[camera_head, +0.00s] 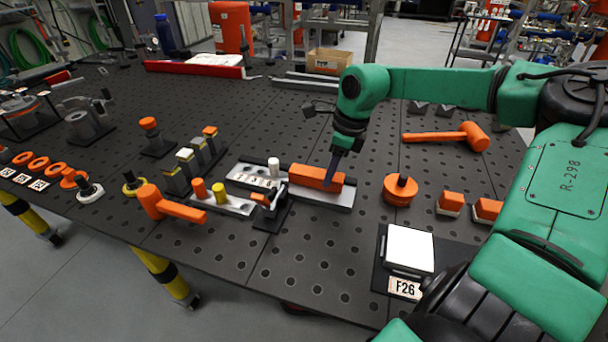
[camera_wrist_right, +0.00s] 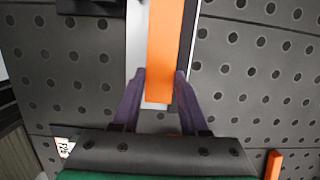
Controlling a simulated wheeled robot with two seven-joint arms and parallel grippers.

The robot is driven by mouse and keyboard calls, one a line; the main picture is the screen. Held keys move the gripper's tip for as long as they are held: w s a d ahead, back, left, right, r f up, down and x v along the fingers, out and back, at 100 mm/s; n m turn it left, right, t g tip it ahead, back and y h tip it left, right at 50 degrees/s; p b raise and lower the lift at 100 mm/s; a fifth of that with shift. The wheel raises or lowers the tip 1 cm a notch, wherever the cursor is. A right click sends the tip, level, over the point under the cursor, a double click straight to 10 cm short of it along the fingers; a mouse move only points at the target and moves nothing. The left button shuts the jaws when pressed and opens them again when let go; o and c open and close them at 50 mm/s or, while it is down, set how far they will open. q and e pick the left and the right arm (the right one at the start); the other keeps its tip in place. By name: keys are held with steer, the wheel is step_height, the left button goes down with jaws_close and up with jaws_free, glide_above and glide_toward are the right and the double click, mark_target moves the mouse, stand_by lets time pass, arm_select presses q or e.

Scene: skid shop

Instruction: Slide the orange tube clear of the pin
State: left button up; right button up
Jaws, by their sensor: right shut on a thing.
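The orange tube (camera_head: 310,176) is a long, square-sided bar lying flat along a pale metal plate (camera_head: 331,199) near the middle of the table. My right gripper (camera_head: 331,183) reaches down from above and is shut on the tube near its right end. In the right wrist view the tube (camera_wrist_right: 166,45) runs up from between the two dark fingers (camera_wrist_right: 160,92), one on each side. I cannot make out the pin; the tube or the dark parts by its left end may hide it. My left gripper is not in view.
A dark bracket (camera_head: 271,213) and a white peg (camera_head: 273,168) stand left of the tube. Table behind the tube is mostly clear.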

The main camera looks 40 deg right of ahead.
steer(key=shift+s+d, duration=0.25)
steer(key=o, duration=1.4)
steer(key=shift+o, duration=0.2)
steer(key=shift+s+d+r+p, duration=0.1)
steer(key=shift+s+r+p, duration=0.05)
steer(key=shift+r+p, duration=0.6)
steer(key=shift+s+d+r+p, duration=0.1)
steer(key=shift+s+r+p, duration=0.05)
steer(key=shift+r+p, duration=0.6)
step_height(320, 180, up, 4)
steer(key=p, duration=0.2)
steer(key=shift+p, duration=0.35)
steer(key=shift+f, duration=0.1)
